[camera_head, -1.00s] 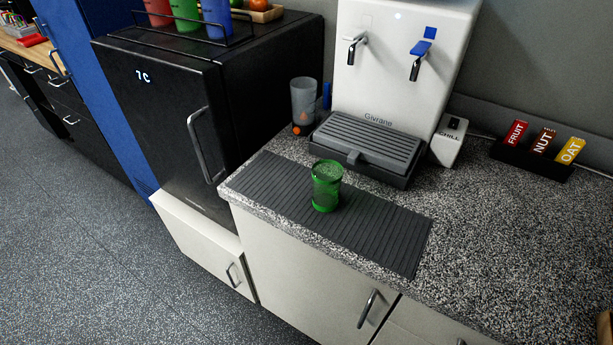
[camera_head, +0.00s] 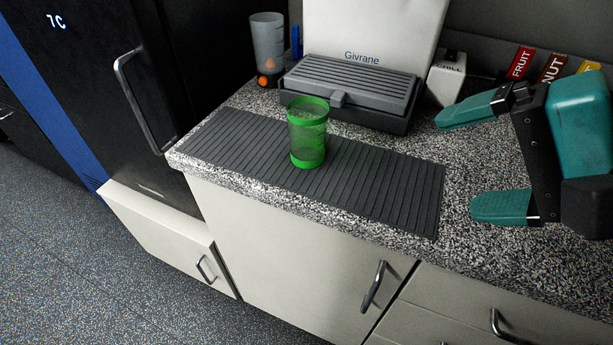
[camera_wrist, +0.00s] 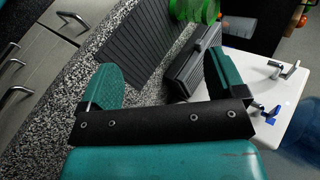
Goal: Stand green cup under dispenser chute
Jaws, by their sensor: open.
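The green cup (camera_head: 307,132) is see-through with green bands and stands upright on a dark ribbed mat (camera_head: 390,190) on the counter. It also shows at the top edge of the wrist view (camera_wrist: 198,10). The white dispenser (camera_head: 372,32) stands behind it, with a grey drip tray (camera_head: 350,85) at its foot; its taps are out of the head view but show in the wrist view (camera_wrist: 283,70). My teal gripper (camera_head: 485,158) is open and empty at the right, over the counter, apart from the cup.
A clear tumbler with orange marks (camera_head: 267,50) stands left of the drip tray. A white CHILL box (camera_head: 445,78) and snack bars (camera_head: 550,68) stand at the back right. A black fridge (camera_head: 120,90) rises beside the counter's left end.

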